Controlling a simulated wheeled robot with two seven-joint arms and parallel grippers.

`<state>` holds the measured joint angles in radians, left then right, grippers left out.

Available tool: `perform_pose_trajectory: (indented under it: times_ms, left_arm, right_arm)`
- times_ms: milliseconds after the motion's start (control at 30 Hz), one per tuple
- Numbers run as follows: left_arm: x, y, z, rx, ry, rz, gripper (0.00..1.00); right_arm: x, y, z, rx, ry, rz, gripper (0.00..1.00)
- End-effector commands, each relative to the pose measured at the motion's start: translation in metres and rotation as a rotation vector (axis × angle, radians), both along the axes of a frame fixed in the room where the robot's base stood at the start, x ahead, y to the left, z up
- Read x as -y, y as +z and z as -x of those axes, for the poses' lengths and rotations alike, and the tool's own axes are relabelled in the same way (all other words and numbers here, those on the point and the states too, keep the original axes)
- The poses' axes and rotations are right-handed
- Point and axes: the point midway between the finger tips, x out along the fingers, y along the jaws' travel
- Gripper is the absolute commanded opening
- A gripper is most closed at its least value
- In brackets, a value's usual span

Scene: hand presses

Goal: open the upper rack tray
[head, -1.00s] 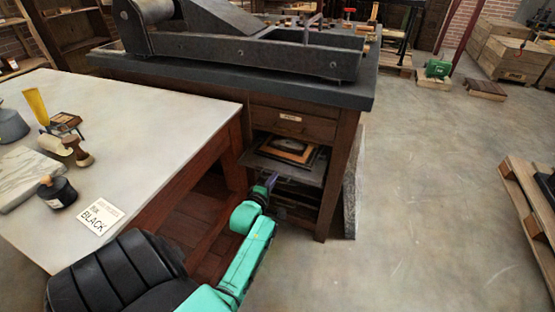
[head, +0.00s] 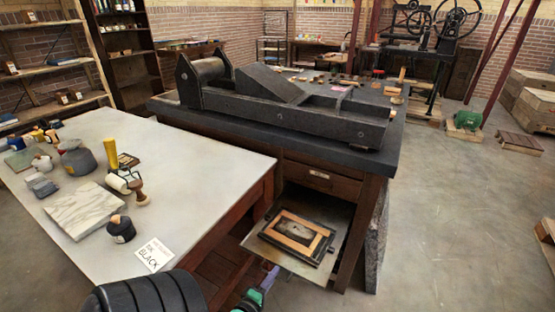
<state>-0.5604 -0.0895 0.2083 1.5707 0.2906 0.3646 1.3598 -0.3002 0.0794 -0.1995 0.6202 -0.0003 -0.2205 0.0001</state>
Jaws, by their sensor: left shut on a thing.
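The upper rack tray (head: 283,261) is a thin flat metal tray that sticks well out of the open front of the dark wooden cabinet (head: 353,240). My left gripper (head: 272,271) is at the tray's front edge, low in the head view, and is shut on the tray there. The exact contact is small and hard to make out. Anything below the tray is mostly hidden by it. My right gripper is not in view.
A closed drawer (head: 321,177) sits above the tray, under the press bed (head: 290,115).

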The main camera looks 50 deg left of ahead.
Motion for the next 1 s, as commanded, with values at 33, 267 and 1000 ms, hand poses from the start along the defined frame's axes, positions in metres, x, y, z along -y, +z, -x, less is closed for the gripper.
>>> perform_pose_trajectory:
  times_ms: [33, 267, 1000]
  left_arm:
    - [0.001, 0.000, 0.002, -0.002, -0.001, 0.001, 0.00]
    - [0.002, -0.001, 0.004, -0.002, -0.001, 0.001, 0.00]
    - [0.006, 0.003, 0.018, -0.003, 0.000, 0.000, 0.40]
  right_arm:
    - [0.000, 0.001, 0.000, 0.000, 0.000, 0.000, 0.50]
    - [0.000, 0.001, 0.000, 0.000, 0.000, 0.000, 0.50]
    - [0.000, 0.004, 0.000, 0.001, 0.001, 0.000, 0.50]
